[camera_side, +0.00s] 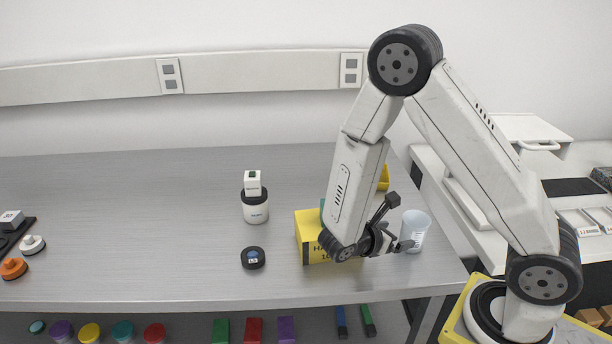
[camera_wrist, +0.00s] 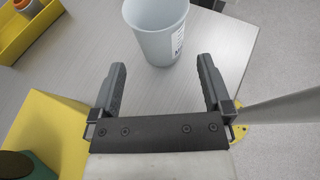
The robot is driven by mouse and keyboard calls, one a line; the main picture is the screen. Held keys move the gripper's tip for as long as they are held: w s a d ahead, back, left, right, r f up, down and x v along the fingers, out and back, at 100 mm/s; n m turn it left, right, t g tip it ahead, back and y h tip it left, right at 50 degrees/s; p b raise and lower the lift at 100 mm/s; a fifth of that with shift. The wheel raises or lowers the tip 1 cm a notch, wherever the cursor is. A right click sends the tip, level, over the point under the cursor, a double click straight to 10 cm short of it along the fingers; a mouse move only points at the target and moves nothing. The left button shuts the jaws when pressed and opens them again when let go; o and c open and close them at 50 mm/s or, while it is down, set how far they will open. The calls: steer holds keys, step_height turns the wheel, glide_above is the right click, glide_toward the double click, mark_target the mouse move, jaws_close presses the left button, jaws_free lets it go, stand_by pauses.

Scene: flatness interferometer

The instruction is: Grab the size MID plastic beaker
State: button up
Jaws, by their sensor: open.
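A pale translucent plastic beaker (camera_side: 413,232) stands upright on the metal table near its right end. In the wrist view the beaker (camera_wrist: 157,32) is at the top centre, with part of a blue label on its right side; the label is too cut off to read in full. My gripper (camera_wrist: 160,75) is open, with its two dark fingers apart and pointing toward the beaker. The beaker lies just beyond the fingertips, with nothing between the fingers. In the side view my gripper (camera_side: 402,222) is close to the left of the beaker, low over the table.
A yellow box (camera_side: 310,238) stands just left of my gripper; it also shows in the wrist view (camera_wrist: 55,125). A yellow bin (camera_wrist: 28,35) is behind. A white device (camera_side: 255,207) and dark puck (camera_side: 253,258) stand farther left. The table edge is close right of the beaker.

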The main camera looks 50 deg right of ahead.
mark_target(406, 232)
steer(key=shift+x, duration=1.4)
steer(key=shift+f, duration=0.1)
steer(key=shift+x, duration=2.6)
steer(key=c, duration=1)
